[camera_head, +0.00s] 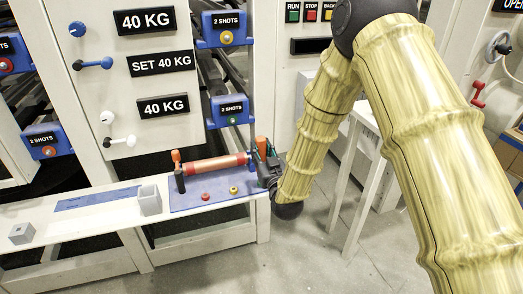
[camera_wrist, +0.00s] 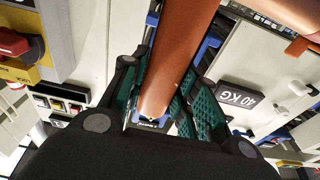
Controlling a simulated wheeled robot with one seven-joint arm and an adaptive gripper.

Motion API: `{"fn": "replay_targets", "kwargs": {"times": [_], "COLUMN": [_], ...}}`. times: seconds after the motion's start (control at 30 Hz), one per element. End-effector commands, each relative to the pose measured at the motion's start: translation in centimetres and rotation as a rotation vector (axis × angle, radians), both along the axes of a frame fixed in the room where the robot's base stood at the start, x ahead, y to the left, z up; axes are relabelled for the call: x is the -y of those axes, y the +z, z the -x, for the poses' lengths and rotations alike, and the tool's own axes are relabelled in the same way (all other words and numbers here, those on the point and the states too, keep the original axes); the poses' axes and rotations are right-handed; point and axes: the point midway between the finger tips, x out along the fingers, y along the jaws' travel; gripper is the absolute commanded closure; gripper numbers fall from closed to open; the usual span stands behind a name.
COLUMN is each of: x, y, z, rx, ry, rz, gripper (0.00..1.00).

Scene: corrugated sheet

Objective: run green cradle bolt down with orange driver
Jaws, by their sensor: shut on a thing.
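My gripper (camera_head: 266,166) is at the right end of the white bench, at the edge of the blue mat. An orange driver handle (camera_head: 262,146) stands up at it. In the wrist view the long orange driver (camera_wrist: 178,55) runs between the green-padded fingers (camera_wrist: 158,105), which are shut on it. Its lower end is near a small blue part with a dark label, and I cannot tell whether they touch. The blue cradle (camera_head: 231,106) marked "2 SHOTS" is on the frame above the mat, with the green bolt (camera_head: 233,120) below its label. The driver is apart from that bolt.
A red-orange roller (camera_head: 214,165) lies across supports on the blue mat (camera_head: 190,209), beside my gripper. A red knob (camera_head: 205,197) and a yellow knob (camera_head: 233,190) sit in front. A white stand (camera_head: 362,150) is right.

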Motion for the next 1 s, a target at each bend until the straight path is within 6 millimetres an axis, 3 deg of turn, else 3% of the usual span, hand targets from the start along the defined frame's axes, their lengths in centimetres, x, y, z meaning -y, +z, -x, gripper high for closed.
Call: {"fn": "replay_targets", "kwargs": {"times": [1.0], "x": [-0.01], "y": [-0.85], "z": [-0.02], "rx": [0.001], "ry": [0.000], "rz": [0.000], "gripper": [1.00]}}
